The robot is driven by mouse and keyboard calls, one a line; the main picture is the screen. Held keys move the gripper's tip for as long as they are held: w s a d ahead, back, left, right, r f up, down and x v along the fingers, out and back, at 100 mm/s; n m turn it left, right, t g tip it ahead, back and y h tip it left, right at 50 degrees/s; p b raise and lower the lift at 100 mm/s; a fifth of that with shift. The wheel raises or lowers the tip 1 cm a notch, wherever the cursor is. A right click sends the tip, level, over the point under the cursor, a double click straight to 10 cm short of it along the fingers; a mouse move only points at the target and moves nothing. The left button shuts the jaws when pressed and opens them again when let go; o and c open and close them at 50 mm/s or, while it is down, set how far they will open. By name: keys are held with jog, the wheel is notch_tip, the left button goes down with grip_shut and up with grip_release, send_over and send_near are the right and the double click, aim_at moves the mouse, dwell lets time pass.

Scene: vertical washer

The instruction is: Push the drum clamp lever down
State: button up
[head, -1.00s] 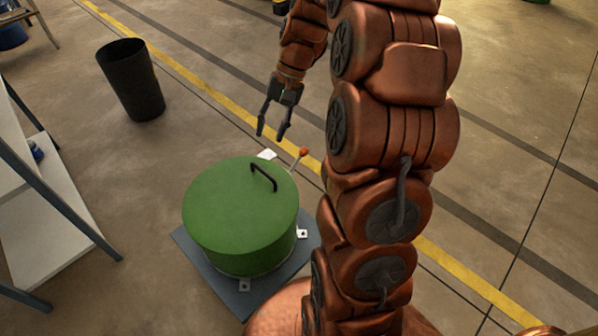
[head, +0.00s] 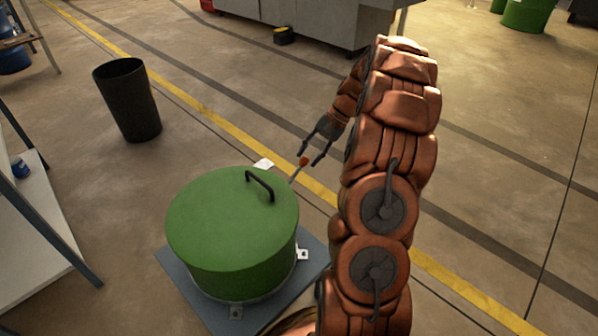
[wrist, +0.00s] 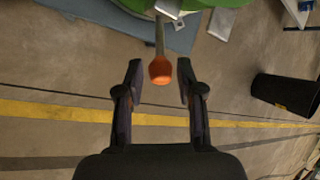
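The green drum (head: 225,235) stands on a blue-grey base plate (head: 317,262), with a dark handle (head: 260,185) on its lid. The clamp lever is a thin metal rod with an orange knob (head: 304,161) at the drum's far right side. It points up and outward. My gripper (head: 312,157) is at the knob, with its fingers apart. In the wrist view my gripper (wrist: 160,85) is open, and the orange knob (wrist: 160,71) lies between the two fingertips in the picture, with a gap on each side. The rod (wrist: 160,38) runs back towards the drum.
A black bin (head: 128,100) stands at the left, beyond the drum. A shelf unit (head: 50,215) is at the left edge. A grey machine cabinet (head: 320,22) is at the back. The floor right of my arm is clear.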

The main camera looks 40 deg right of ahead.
aim_at(301, 165)
jog(key=b+x, duration=0.1)
jog(key=x, duration=0.5)
jog(key=shift+b, duration=0.4)
jog(key=shift+c, duration=0.4)
grip_shut()
